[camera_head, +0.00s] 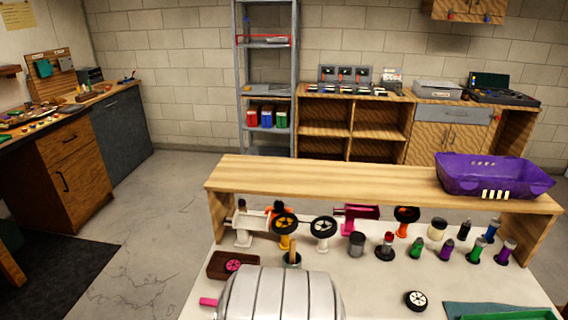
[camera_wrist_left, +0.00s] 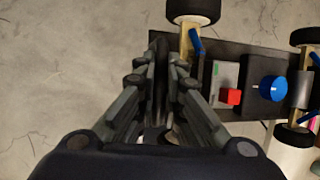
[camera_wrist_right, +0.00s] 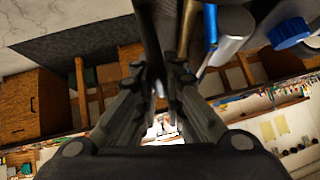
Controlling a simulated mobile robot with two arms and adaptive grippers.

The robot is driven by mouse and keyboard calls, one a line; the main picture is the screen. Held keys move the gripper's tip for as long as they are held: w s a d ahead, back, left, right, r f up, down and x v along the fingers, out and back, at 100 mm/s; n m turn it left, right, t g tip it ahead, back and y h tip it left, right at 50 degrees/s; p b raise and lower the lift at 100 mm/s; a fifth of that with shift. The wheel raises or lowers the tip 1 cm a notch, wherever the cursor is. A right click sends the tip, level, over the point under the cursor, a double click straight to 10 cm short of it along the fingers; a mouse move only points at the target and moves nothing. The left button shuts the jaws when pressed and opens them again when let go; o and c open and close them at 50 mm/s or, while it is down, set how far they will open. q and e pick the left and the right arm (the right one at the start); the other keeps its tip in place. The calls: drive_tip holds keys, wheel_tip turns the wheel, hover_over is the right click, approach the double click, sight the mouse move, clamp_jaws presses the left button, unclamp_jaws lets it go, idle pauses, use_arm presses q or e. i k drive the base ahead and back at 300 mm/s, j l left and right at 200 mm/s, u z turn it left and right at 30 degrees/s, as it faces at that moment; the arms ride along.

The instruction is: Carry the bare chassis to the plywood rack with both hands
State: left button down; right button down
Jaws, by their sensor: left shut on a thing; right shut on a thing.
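The bare chassis is a dark flat plate (camera_wrist_left: 243,58) with black wheels, a red block and a blue round part on it, seen in the left wrist view. My left gripper (camera_wrist_left: 163,62) is shut on the plate's left end. In the right wrist view, the chassis (camera_wrist_right: 149,28) shows from close by, with a silver cylinder and a blue part beside it. My right gripper (camera_wrist_right: 160,75) is shut on its dark edge. The head view shows neither gripper nor the chassis. A plywood-like open shelf unit (camera_head: 351,109) stands at the back wall; whether it is the rack is unclear.
A white table (camera_head: 382,290) in front carries a wooden riser shelf (camera_head: 330,180), wheels and several small bottles. A purple basket (camera_head: 492,178) sits on the riser's right end. A grey metal shelf (camera_head: 264,100) stands behind. Concrete floor (camera_head: 160,215) is open to the left.

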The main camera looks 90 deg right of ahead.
sight(285, 173)
drive_tip(key=i+j+u, duration=0.1)
drive_tip(key=i+u, duration=0.2)
drive_tip(key=u, duration=0.2)
drive_tip(key=i+z, duration=0.3)
drive_tip(key=i+j+z, duration=0.1)
drive_tip(key=i+z, duration=0.15)
drive_tip(key=i, duration=0.3)
drive_tip(key=i+l+z, duration=0.1)
drive_tip(key=i+z, duration=2.1)
drive_tip(key=i, duration=0.5)
drive_tip(key=i+j+z, duration=0.15)
drive_tip(key=i, duration=0.7)
drive_tip(key=z, duration=1.75)
